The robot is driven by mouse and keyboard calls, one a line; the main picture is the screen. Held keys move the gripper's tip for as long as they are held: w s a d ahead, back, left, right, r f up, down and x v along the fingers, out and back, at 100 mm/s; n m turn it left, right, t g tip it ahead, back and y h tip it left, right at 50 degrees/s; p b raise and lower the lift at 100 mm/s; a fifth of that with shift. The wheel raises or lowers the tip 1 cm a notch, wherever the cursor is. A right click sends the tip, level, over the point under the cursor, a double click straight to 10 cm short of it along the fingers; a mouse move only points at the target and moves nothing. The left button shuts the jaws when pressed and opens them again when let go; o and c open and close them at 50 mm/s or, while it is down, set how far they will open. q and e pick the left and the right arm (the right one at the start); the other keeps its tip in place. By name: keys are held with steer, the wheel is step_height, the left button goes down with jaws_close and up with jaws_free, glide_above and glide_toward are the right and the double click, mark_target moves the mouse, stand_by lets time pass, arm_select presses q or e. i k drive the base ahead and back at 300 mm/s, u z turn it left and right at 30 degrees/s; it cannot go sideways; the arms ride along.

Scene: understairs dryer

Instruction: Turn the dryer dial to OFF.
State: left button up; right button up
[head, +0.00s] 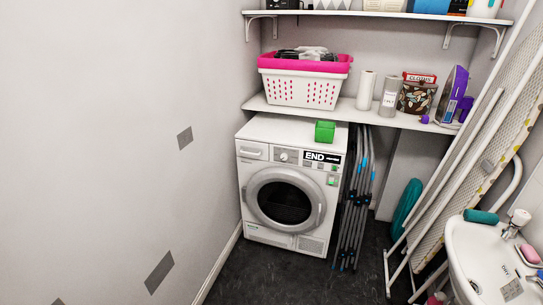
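The white dryer (263,215) stands against the back wall under a shelf, with its round grey-rimmed door (284,200) shut. Its round dial (284,156) sits on the front panel, left of a black display (321,157) that reads "END". The dial is too small for me to tell which mark it points at. A small green light (332,180) shows on the panel at the right. Neither of my grippers is in view.
A green box (325,131) stands on the dryer's top. A folded grey rack (356,205) leans at its right. An ironing board (475,150) and a sink (485,250) stand farther right. The dark floor (275,275) in front is clear. A shelf (350,113) holds a laundry basket (303,85).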

mark_target(284, 157)
steer(key=z, duration=0.15)
steer(key=i, duration=0.8)
steer(key=z, duration=0.85)
steer(key=i, duration=0.35)
steer(key=z, duration=0.3)
